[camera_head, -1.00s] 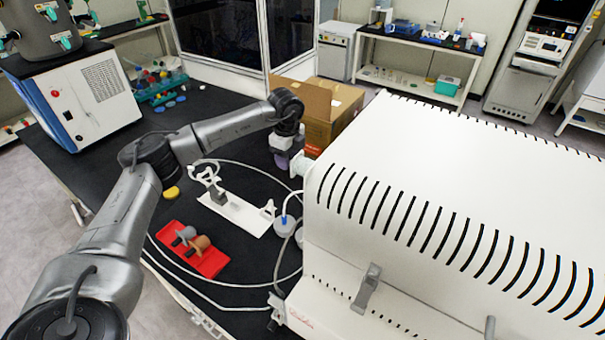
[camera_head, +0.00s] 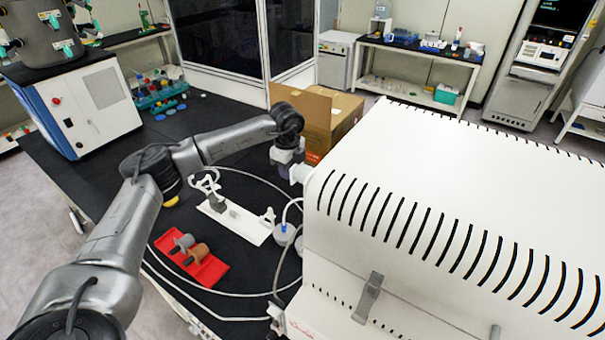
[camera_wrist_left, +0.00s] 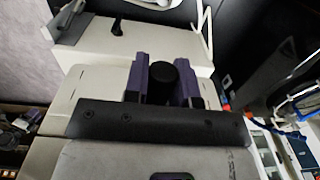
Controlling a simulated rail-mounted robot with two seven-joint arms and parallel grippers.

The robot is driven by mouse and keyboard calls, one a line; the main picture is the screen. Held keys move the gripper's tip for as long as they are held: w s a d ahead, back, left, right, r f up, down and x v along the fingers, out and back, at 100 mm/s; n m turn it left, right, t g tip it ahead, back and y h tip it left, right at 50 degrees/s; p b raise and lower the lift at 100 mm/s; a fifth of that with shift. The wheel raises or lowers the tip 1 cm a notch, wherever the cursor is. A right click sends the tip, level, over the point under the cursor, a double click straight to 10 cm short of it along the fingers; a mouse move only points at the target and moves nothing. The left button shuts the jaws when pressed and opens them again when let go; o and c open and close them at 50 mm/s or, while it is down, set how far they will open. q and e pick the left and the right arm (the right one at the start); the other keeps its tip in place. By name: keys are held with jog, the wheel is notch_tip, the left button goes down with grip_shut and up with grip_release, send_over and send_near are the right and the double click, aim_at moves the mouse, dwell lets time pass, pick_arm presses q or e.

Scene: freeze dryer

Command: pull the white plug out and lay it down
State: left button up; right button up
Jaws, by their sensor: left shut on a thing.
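My left gripper (camera_head: 287,160) is at the left side of the big white machine (camera_head: 345,165), beside a white fitting (camera_head: 300,172) that sticks out there. In the left wrist view its two purple fingers (camera_wrist_left: 161,82) are closed around a dark, round-ended piece (camera_wrist_left: 161,73). This seems to be the end of the plug, though it looks black, not white. The fingers and the arm hide most of the plug in the head view, and I cannot tell whether it is seated. My right gripper is in neither view.
On the black table, a white plate with a small stand (camera_head: 245,222) and a red holder (camera_head: 205,270) with grey and brown stoppers lie left of the machine. A pale tube loops around them. A cardboard box (camera_head: 338,125) stands behind the gripper.

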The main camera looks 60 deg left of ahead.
pick_arm(q)
grip_shut()
jog(key=shift+s+a, duration=1.85)
jog(key=shift+a, duration=2.5)
jog(key=s+b, duration=0.1)
jog(key=s, duration=0.5)
jog(key=shift+s+a+b, duration=0.25)
jog(key=shift+s+b, duration=0.05)
jog(key=shift+s, duration=0.05)
